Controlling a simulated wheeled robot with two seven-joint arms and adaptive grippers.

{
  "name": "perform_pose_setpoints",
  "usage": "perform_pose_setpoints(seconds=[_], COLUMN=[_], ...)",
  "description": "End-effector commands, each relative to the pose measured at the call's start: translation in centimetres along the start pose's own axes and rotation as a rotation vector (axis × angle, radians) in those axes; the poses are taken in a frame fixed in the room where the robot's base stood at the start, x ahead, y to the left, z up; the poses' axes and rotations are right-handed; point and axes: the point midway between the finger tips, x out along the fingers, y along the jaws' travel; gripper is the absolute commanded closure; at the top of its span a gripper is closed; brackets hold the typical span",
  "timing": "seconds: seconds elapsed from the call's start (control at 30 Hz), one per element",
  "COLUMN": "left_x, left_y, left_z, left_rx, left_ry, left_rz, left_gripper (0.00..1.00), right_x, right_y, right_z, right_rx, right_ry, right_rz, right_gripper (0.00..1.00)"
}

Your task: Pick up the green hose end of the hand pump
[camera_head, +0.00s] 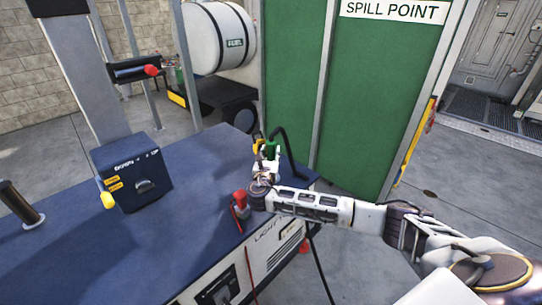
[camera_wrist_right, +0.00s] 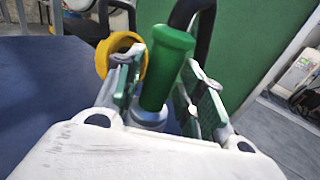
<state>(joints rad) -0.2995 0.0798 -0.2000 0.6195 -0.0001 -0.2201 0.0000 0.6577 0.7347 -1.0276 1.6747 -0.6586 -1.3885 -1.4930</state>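The green hose end (camera_wrist_right: 168,62) stands as a slightly tilted green cylinder in the right wrist view. It also shows as a small green piece (camera_head: 272,147) at the blue bench's far right corner in the head view. My right gripper (camera_wrist_right: 160,98) is open, with one green-padded finger on each side of the hose end. A gap shows on the right; I cannot tell whether the left finger touches it. My right gripper (camera_head: 265,160) partly hides the hand pump's parts in the head view. My left gripper is not in view.
A yellow ring-shaped part (camera_wrist_right: 118,54) is close beside the left finger. A black curved hose (camera_head: 287,150) rises behind the gripper. A red-handled item (camera_head: 240,203) and a dark blue box (camera_head: 132,180) are on the blue bench (camera_head: 190,215). A green panel (camera_head: 375,100) stands behind.

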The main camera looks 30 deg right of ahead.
Motion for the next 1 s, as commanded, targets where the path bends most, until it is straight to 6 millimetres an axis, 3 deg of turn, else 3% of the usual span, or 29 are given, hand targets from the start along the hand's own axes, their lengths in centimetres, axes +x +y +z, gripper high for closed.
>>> perform_pose_setpoints(seconds=[0.23, 0.73, 1.0], left_x=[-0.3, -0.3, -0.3], left_y=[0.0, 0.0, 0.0], left_z=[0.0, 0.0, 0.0], left_rx=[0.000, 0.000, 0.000], left_ry=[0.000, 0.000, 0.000], left_rz=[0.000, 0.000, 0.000], left_gripper=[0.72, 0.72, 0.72], right_x=[1.6, 1.7, 1.7], right_y=[0.0, 0.0, 0.0], right_z=[0.0, -0.1, -0.1], right_rx=[0.000, 0.000, 0.000], right_ry=[0.001, 0.001, 0.001], right_rz=[-0.001, 0.000, 0.000], right_gripper=[0.61, 0.61, 0.95])
